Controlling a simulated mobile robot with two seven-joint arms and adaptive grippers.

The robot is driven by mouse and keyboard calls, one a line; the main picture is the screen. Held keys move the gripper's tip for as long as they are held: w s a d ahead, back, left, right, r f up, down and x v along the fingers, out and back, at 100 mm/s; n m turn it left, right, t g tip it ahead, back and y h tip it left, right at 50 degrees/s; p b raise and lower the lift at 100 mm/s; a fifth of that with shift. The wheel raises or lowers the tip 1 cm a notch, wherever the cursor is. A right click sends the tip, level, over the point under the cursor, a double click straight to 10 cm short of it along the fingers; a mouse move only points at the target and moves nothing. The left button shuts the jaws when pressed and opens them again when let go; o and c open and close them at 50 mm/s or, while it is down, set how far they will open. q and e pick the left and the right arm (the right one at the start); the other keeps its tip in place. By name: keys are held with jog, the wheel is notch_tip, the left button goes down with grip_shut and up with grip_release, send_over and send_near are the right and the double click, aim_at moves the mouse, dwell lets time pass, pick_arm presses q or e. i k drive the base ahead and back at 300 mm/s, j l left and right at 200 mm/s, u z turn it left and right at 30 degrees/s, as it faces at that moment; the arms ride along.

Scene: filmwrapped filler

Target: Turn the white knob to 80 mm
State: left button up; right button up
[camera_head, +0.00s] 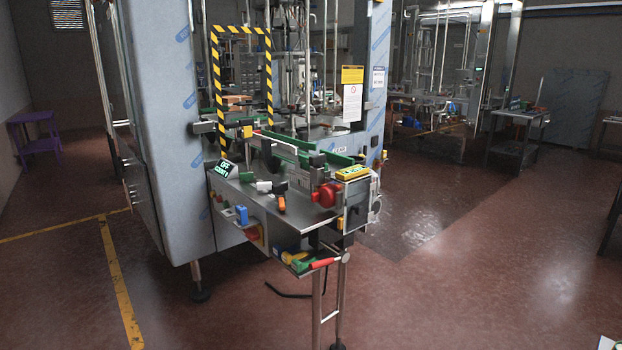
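A filling machine with a steel worktop (300,213) stands in the middle of the head view. A small whitish part (264,186) sits on the worktop; it may be the white knob, but it is too small to be sure. A dark display with green characters (222,169) is left of it, and a yellow unit with a display (352,172) is at the right. I cannot read a millimetre value on either. Neither of my grippers is in view.
A red round knob (326,195) and an orange-handled part (281,204) are on the worktop. A small shelf with tools (300,264) juts out below. A dark cable lies on the floor. Open reddish floor (450,280) lies right, with a table (517,114) behind.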

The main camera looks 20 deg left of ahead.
aim_at(263, 187)
jog(key=i+j+z, duration=0.1)
jog(key=j+z, duration=0.2)
jog(key=j, duration=0.15)
jog(key=j+z, duration=0.6)
jog(key=j, duration=1.75)
jog(key=k+j+z, duration=0.1)
jog(key=j, duration=0.85)
